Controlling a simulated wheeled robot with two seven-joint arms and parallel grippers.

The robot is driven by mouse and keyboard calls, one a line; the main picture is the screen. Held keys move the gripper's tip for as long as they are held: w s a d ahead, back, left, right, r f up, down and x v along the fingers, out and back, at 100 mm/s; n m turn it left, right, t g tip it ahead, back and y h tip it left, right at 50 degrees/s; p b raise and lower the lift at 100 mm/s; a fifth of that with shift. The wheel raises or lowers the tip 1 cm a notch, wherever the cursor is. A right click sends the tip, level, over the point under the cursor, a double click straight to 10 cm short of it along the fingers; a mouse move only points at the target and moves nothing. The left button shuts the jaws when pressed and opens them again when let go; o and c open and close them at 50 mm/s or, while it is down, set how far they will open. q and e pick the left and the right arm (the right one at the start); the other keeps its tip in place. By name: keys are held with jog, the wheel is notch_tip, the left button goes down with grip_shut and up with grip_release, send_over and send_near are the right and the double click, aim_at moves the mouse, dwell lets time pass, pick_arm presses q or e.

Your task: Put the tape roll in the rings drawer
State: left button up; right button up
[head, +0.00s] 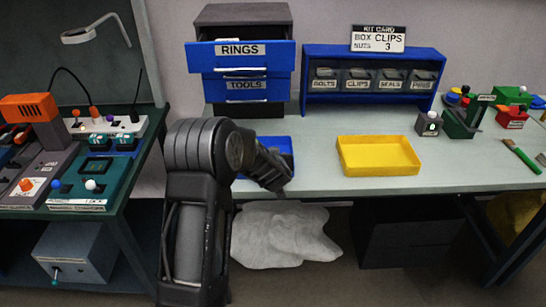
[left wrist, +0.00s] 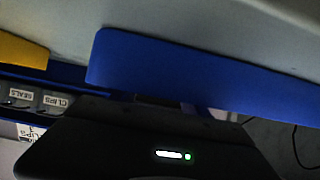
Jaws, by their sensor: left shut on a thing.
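The rings drawer (head: 240,52) is the top blue drawer of the dark cabinet, labelled RINGS. It stands pulled out, with something white showing at its top edge. My left gripper (head: 275,177) is low over the blue tray (head: 283,145) and hides much of it. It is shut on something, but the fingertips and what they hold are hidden. In the left wrist view a broad blue wall, seemingly the tray (left wrist: 200,75), lies close to the dark gripper body. I cannot make out the tape roll in either view. My right gripper is not in view.
The tools drawer (head: 247,86) below is shut. A yellow tray (head: 378,156) stands right of the blue one. A blue rack (head: 370,54) of labelled bins stands behind. Several small devices lie at the right. A side bench (head: 135,170) is at the left.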

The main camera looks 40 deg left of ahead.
pick_arm(q)
jog(key=shift+f, duration=0.2)
jog(key=o, duration=1.3)
jog(key=shift+o, duration=0.2)
jog(key=shift+f+b, duration=0.1)
jog(key=shift+b, duration=0.25)
jog(key=shift+s+d+r, duration=0.15)
jog(key=shift+s+r, duration=0.05)
jog(key=shift+r, duration=0.1)
jog(key=v, duration=0.7)
jog(key=shift+s+d+f, duration=0.1)
jog(key=shift+s+f, duration=0.05)
